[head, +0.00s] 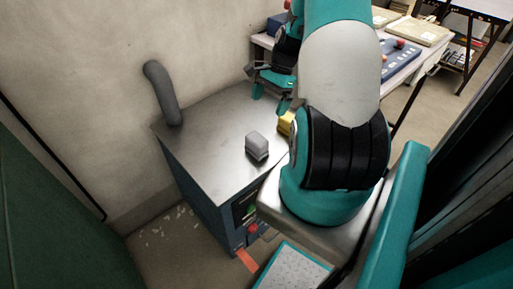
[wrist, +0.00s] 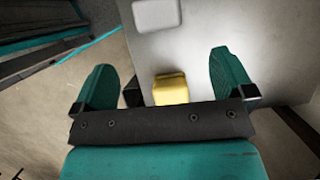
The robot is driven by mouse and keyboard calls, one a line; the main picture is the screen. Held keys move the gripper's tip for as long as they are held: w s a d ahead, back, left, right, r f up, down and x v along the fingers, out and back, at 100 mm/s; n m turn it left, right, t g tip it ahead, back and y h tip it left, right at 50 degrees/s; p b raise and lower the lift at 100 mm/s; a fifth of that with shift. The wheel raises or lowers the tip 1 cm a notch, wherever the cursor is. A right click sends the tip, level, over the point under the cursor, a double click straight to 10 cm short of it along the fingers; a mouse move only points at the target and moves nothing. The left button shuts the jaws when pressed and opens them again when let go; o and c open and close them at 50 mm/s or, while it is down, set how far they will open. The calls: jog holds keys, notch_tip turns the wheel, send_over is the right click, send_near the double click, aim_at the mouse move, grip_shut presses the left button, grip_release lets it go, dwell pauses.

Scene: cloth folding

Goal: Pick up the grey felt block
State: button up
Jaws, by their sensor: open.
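The grey felt block (head: 257,147) sits on the metal top of a cabinet (head: 208,160) in the head view, near its front right part. In the wrist view a pale grey rounded block (wrist: 156,15) shows at the top edge, partly cut off. My gripper (head: 271,96) hangs above the back right part of the cabinet top, apart from the block. In the wrist view its two teal fingers (wrist: 164,75) are spread wide with nothing held between them.
A yellow block (head: 285,123) lies on the cabinet top, partly hidden by my arm; it also shows in the wrist view (wrist: 170,89). A dark grey bent pipe (head: 162,93) rises at the cabinet's back left corner. The left of the top is clear. A cluttered table (head: 408,62) stands behind.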

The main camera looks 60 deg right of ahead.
aim_at(257, 137)
jog(key=x, duration=1)
jog(key=shift+a+f+b, duration=0.15)
jog(key=shift+b, duration=0.25)
jog(key=x, duration=0.5)
jog(key=shift+s, duration=0.2)
jog(key=shift+c, duration=0.2)
jog(key=c, duration=0.9)
jog(key=shift+o, duration=0.2)
notch_tip(257, 137, up, 20)
jog(key=p, duration=0.2)
